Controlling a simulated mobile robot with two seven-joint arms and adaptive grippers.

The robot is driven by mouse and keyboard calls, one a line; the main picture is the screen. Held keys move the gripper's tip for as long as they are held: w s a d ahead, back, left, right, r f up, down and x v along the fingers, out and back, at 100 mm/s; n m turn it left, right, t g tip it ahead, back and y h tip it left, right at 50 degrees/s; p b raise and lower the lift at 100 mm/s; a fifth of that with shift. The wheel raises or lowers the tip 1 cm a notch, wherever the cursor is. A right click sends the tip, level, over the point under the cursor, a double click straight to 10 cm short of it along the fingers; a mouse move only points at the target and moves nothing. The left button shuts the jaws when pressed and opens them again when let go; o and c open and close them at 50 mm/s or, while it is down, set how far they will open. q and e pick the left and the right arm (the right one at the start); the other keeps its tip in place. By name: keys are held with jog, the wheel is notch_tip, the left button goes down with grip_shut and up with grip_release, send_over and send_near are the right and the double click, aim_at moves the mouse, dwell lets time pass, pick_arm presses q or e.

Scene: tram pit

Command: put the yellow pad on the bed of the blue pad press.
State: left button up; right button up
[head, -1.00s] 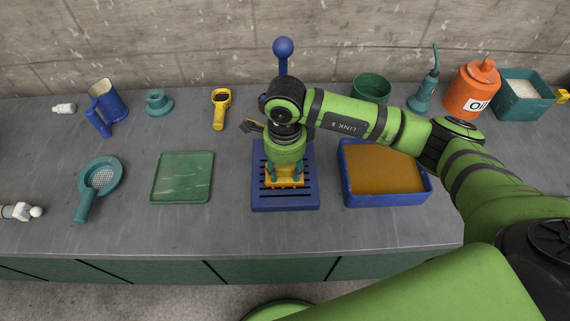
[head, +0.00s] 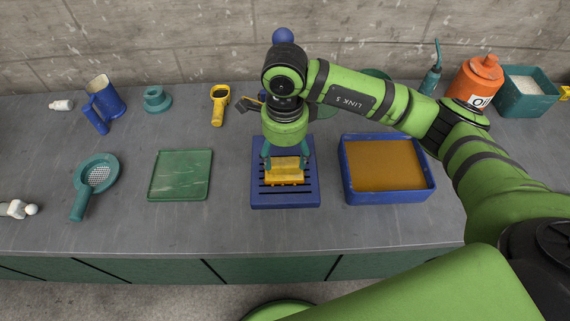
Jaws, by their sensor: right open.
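The yellow pad (head: 285,178) lies on the slotted bed of the blue pad press (head: 261,200), near the middle of the bed. The press's blue ball-topped lever (head: 283,36) shows behind my arm. My right gripper (head: 285,160) points down over the pad. Its teal fingers are spread to either side of the pad's far part, and the jaws are open. From this angle I cannot tell whether a finger touches the pad. The back of the press is hidden behind my right wrist. My left gripper is not in view.
A blue tray with brown filling (head: 388,170) stands close right of the press. A green tray (head: 180,175) lies to the left, with bare bench between. A yellow tool (head: 219,104), blue mug (head: 104,103) and orange oil can (head: 474,82) stand farther back.

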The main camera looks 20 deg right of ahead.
aim_at(284, 164)
notch_tip(284, 164, up, 8)
jog(key=b, duration=0.2)
jog(key=shift+f, duration=0.2)
dwell(0.9)
